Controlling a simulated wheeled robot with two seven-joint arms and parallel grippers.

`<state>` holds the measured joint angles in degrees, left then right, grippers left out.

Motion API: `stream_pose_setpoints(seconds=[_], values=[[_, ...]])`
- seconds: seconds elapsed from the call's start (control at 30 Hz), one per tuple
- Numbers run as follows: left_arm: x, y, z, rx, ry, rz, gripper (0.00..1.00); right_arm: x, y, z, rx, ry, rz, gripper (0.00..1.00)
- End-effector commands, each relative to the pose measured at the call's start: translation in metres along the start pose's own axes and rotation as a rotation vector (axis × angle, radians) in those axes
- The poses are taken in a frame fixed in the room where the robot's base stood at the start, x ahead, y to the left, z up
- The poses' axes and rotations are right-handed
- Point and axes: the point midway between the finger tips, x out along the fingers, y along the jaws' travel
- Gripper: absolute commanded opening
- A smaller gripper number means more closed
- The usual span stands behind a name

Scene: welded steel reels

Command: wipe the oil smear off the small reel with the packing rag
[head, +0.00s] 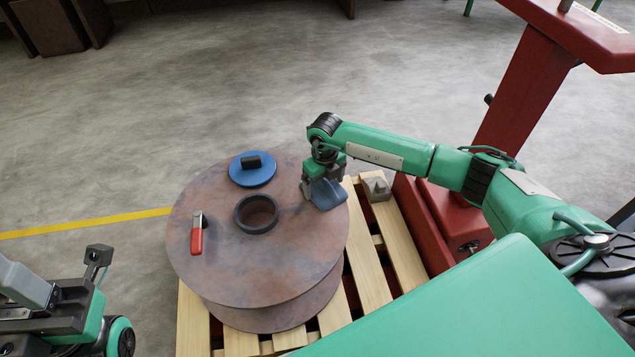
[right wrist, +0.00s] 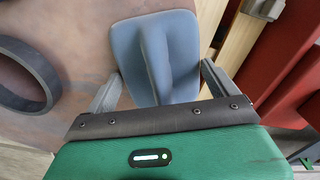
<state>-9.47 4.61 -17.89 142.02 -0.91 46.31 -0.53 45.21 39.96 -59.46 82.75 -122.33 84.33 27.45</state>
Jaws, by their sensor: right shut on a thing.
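The small reel (head: 215,265) is a rust-brown steel spool on its flat side, with a dark ring (head: 257,213) around its centre hole. My right gripper (head: 318,180) is above the reel's right rim, shut on the blue-grey packing rag (head: 328,194). In the right wrist view the rag (right wrist: 182,60) spreads ahead of the fingers over the brown face, with a raised fold down its middle. The face is mottled and darker in places; I cannot tell the oil smear from this. My left gripper (head: 97,262) is at the lower left, away from the reel; its jaw opening is unclear.
On the reel lie a blue disc with a black grip (head: 252,172) and a red-handled tool (head: 197,235). The reel stands on a wooden pallet (head: 367,270). A grey metal block (head: 376,188) and a red stand (head: 515,95) are to the right.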

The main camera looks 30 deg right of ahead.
Motion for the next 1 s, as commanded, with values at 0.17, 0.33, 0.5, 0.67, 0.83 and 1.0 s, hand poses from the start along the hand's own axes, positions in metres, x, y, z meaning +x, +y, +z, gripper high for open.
stream_pose_setpoints(seconds=[0.17,0.33,0.5,0.67,0.83,1.0], values=[[-0.001,0.0,0.0,0.0,0.0,0.0,0.36,0.003,-0.001,-0.002,-0.001,0.004,-0.002,0.72],[0.004,0.0,0.0,0.0,0.0,0.0,0.36,-0.002,-0.001,-0.002,-0.001,0.005,-0.003,0.72],[0.018,-0.001,-0.001,0.0,0.0,0.0,0.36,-0.019,-0.001,-0.001,-0.001,0.003,-0.002,0.72],[0.032,-0.001,-0.001,0.0,0.0,0.0,0.36,-0.036,0.0,-0.001,-0.001,0.003,-0.001,0.72],[0.046,-0.002,-0.002,0.0,0.0,0.0,0.36,-0.053,0.0,-0.001,-0.002,0.003,-0.001,0.72],[0.051,-0.002,-0.002,0.0,0.0,0.0,0.36,-0.06,0.0,-0.001,-0.002,0.003,-0.001,0.72]])
